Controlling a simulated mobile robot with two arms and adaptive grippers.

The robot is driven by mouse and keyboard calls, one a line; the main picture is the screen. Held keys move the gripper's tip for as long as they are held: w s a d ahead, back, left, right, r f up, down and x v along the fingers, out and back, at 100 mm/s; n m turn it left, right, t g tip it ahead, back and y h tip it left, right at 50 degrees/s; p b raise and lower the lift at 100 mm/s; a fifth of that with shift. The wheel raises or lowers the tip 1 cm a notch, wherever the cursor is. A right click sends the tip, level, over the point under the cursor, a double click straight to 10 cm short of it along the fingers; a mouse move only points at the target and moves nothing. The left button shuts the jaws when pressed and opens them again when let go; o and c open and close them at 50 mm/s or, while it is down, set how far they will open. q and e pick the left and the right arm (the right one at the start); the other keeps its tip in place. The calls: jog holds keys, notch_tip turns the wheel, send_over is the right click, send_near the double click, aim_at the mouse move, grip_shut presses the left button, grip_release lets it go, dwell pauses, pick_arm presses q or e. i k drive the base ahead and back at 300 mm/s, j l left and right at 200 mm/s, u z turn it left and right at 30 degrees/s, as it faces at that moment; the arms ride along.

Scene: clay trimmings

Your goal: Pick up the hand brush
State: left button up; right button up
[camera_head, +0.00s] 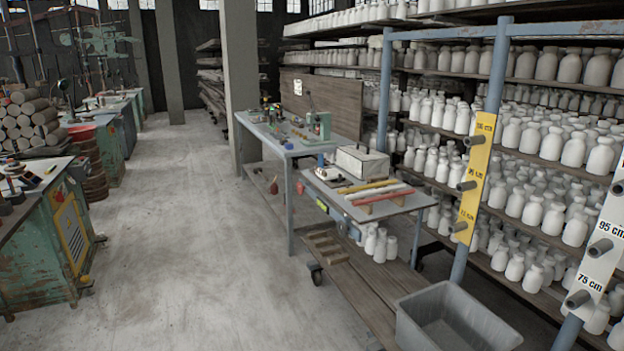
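I cannot make out a hand brush for certain. Small items lie on the workbench (262,128) and on the grey-topped cart (405,204) in front of it, but many are too small to tell. On the cart are a pale box (361,163), a yellow bar (368,186) and a red bar (384,197). Neither of my grippers is in view.
A grey bin (455,325) stands at the front right. Tall shelves of white bottles fill the right side. Green machines (45,245) stand on the left, with stacked clay-coloured cylinders (28,118) behind. The concrete floor (180,240) between is clear.

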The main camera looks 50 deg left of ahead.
aim_at(372, 178)
jog(key=u, duration=1.15)
jog(key=z, duration=2.7)
jog(key=u, duration=2.7)
jog(key=i+j+u, duration=0.3)
jog(key=i, duration=0.35)
jog(key=i+j+u, duration=0.3)
jog(key=i, duration=0.4)
jog(key=i+u, duration=0.3)
jog(key=i, duration=0.4)
